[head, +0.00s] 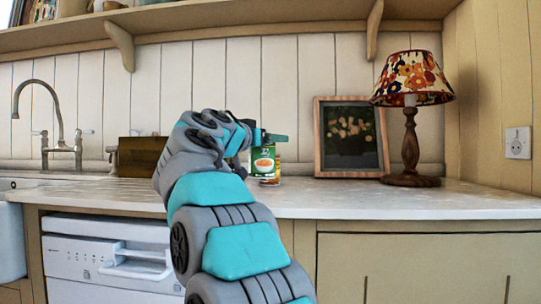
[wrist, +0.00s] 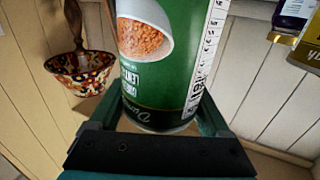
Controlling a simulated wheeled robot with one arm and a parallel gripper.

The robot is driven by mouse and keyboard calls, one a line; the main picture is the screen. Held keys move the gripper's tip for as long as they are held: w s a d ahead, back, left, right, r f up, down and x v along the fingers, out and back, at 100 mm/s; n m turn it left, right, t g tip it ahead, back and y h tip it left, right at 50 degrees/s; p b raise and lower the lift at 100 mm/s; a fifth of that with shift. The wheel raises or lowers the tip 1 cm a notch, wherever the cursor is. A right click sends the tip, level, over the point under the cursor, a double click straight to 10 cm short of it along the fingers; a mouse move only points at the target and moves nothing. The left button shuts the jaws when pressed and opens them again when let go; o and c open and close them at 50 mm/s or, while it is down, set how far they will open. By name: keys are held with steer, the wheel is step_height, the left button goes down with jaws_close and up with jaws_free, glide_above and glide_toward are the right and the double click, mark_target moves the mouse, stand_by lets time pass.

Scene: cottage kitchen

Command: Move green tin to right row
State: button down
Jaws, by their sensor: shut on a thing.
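The green tin (head: 262,160) has a label with a picture of a white bowl of orange lentils. It fills the middle of the wrist view (wrist: 180,75). My gripper (head: 268,138) is shut on it, with one finger on each side of the tin in the wrist view (wrist: 158,118). In the head view my arm hides part of the tin and the counter behind it. I cannot tell whether the tin's base touches the counter.
Part of another tin (head: 272,178) shows just behind the green one. Yellow-labelled goods (wrist: 306,45) show at the wrist view's right edge. A framed picture (head: 351,168) and a lamp (head: 410,150) stand to the right on the counter (head: 400,200). The front right counter is clear.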

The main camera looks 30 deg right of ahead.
steer(key=w+d+f+p, duration=0.1)
steer(key=w+d+f, duration=0.2)
steer(key=w, duration=0.3)
steer(key=shift+w+d+f, duration=0.25)
steer(key=shift+d+f, duration=0.1)
steer(key=shift+f, duration=0.2)
steer(key=shift+f+b, duration=0.4)
steer(key=shift+b, duration=0.05)
